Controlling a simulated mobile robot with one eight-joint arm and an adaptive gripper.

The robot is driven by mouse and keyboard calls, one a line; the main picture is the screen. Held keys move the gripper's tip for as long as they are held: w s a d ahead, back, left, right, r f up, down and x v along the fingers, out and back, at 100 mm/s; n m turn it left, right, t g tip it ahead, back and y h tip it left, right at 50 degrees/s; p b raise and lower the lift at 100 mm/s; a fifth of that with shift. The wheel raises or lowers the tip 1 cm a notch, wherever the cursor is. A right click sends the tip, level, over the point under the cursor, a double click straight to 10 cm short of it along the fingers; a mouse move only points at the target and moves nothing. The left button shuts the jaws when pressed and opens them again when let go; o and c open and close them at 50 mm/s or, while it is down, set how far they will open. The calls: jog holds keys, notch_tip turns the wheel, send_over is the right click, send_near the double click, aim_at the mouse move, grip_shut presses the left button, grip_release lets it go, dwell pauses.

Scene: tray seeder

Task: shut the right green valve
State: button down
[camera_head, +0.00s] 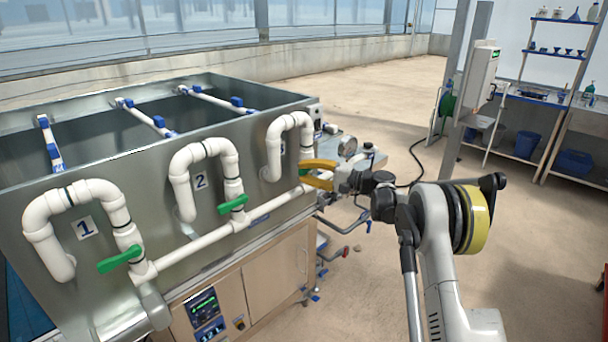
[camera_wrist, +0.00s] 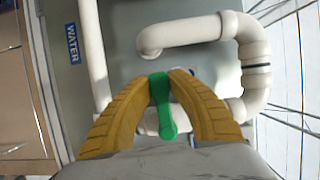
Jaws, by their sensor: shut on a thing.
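The right green valve (camera_wrist: 161,100) is a green lever handle on the white pipe, between the two yellow fingers in the wrist view. My gripper (camera_wrist: 168,78) is shut on this handle, with a finger on each side of it. In the head view my gripper (camera_head: 305,172) is at the third pipe (camera_head: 275,145), at the right end of the tank front, and its yellow fingers hide that handle. The other two green valves, left (camera_head: 120,259) and middle (camera_head: 233,204), sit under pipes 1 and 2, each with a handle slanting across its pipe.
The steel tank (camera_head: 75,140) carries the white pipes and a lower horizontal pipe (camera_head: 195,244). A pressure gauge (camera_head: 347,146) and hoses stand close behind my gripper. A control cabinet (camera_head: 220,305) is below the tank. Open floor (camera_head: 345,300) lies to the right.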

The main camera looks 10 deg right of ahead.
jog(key=shift+r+m, duration=0.2)
jog(key=shift+m, duration=0.1)
jog(key=c, duration=1.2)
grip_release()
jog(key=shift+a, duration=0.1)
jog(key=v, duration=1.2)
jog(key=shift+w+f, duration=0.1)
jog(key=shift+f, duration=0.1)
